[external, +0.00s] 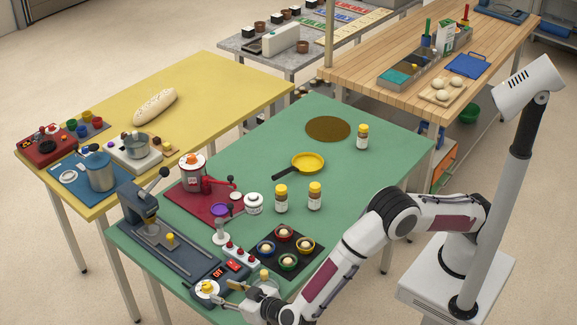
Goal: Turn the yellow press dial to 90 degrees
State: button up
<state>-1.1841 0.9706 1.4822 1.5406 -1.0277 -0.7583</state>
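The yellow press dial (207,287) sits on a round white plate at the front corner of the dark press base (165,246), on the green table. Its pointer angle is too small to read. My gripper (230,295) is low at the table's front edge, just right of the dial, with its fingers pointing toward it. I cannot tell whether the fingers touch the dial or how far apart they are. A small display reading OFF (217,273) and a red switch (233,265) are beside the dial.
A clear item with a yellow top (263,276) stands close behind my gripper. A strip with red knobs (241,255) and a black tray (268,256) of coloured cups are nearby. Yellow-capped jars (281,199) and a yellow pan (307,163) stand farther back.

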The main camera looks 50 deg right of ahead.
aim_at(208, 285)
jog(key=shift+x, duration=3.8)
jog(key=c, duration=1.1)
